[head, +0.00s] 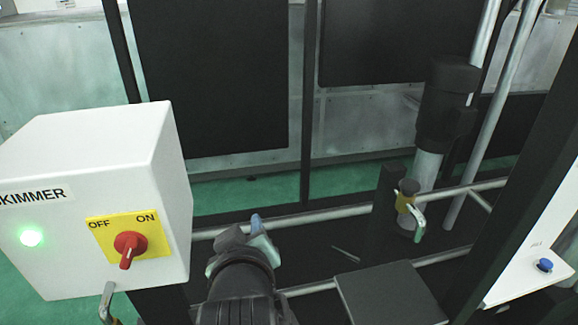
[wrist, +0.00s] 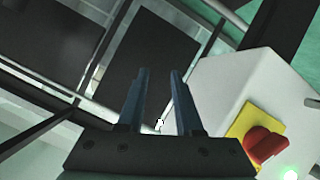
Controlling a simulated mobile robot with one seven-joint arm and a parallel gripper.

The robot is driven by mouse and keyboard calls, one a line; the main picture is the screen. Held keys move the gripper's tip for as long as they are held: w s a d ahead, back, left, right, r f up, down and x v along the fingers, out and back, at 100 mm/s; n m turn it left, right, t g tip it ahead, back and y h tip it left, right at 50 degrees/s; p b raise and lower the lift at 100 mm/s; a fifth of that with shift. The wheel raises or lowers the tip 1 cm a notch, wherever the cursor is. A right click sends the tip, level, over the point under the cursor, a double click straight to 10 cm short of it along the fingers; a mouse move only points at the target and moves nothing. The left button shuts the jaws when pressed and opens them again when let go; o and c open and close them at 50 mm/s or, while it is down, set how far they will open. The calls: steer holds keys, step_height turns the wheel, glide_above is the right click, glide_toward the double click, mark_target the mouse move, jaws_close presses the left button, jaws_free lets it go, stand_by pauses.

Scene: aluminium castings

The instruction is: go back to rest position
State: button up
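My gripper (head: 250,238) is at the lower middle of the head view, at the end of my dark arm, right of the white skimmer box (head: 80,190). In the wrist view my gripper (wrist: 160,75) shows two blue-grey fingers with a gap between them and nothing held. The box carries a red rotary knob (head: 130,246) on a yellow OFF/ON plate (head: 100,228), and a lit green lamp (head: 31,237). The knob also shows in the wrist view (wrist: 265,143), right of the fingers and apart from them.
Grey rails (head: 345,213) run behind my gripper. A black pump (head: 447,105) on a pale pipe stands at the back right, near a yellow-bodied valve (head: 406,202). A dark flat box (head: 390,295) lies low right. A panel with a blue button (head: 545,265) is at the far right.

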steer(key=d+r+m+t+h, duration=0.2)
steer(key=d+r+m+t, duration=0.35)
steer(key=r, duration=0.55)
steer(key=s+r+t, duration=0.4)
steer(key=s+r, duration=0.2)
steer(key=r, duration=0.7)
steer(key=s+d+r+m+t, duration=0.1)
steer(key=s+r+t, duration=0.4)
steer(key=r, duration=0.8)
steer(key=shift+s+d+r, duration=0.3)
steer(key=shift+s, duration=0.6)
steer(key=shift+m, duration=0.25)
